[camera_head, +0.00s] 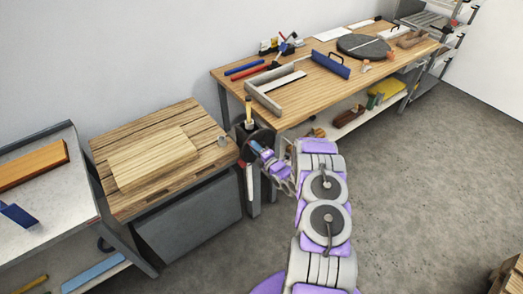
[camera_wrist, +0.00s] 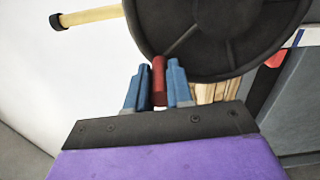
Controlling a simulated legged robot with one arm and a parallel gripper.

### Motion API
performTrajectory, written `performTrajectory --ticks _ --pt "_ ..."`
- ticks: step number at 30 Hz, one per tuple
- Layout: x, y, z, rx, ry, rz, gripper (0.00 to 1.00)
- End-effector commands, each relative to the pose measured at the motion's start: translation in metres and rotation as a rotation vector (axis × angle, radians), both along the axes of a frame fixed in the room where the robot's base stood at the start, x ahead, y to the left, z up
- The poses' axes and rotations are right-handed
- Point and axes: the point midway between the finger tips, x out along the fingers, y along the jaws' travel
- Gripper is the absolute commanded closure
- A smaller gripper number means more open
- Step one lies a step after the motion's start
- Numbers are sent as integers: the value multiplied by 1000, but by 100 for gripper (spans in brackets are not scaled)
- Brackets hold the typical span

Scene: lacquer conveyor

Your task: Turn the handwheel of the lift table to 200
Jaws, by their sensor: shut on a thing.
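The lift table (camera_head: 215,147) has a wooden top and a grey body. Its black handwheel (camera_head: 261,140) is at its right end and fills the top of the wrist view (camera_wrist: 215,30). A pale wooden handle with a black end (camera_wrist: 92,17) sticks out from the wheel, pointing up in the head view (camera_head: 249,112). My gripper (camera_wrist: 159,66) has its blue fingers shut on a dark red peg (camera_wrist: 158,88) at the wheel's lower rim. In the head view my gripper (camera_head: 262,151) is at the wheel, its fingertips small. No value of 200 is legible.
A wooden board (camera_head: 152,158) lies on the lift table. A long workbench (camera_head: 322,92) with tools stands behind, close to the wheel. A grey cart (camera_head: 75,205) stands at the left. A red and white strip (camera_head: 249,180) runs below the wheel.

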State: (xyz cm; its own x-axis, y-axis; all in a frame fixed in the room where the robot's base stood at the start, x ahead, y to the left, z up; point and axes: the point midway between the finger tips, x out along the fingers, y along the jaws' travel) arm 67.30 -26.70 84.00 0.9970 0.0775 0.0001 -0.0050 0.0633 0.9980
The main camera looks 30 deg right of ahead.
Motion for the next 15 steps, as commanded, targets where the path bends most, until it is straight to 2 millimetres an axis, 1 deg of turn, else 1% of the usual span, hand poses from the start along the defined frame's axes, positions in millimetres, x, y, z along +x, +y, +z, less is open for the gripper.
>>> performTrajectory --ticks 1,5,15 --pt "3 4 -6 -43 -2 3 100" --pt "7 9 -13 -162 -10 2 100" --pt "7 22 -31 -419 -30 2 100"
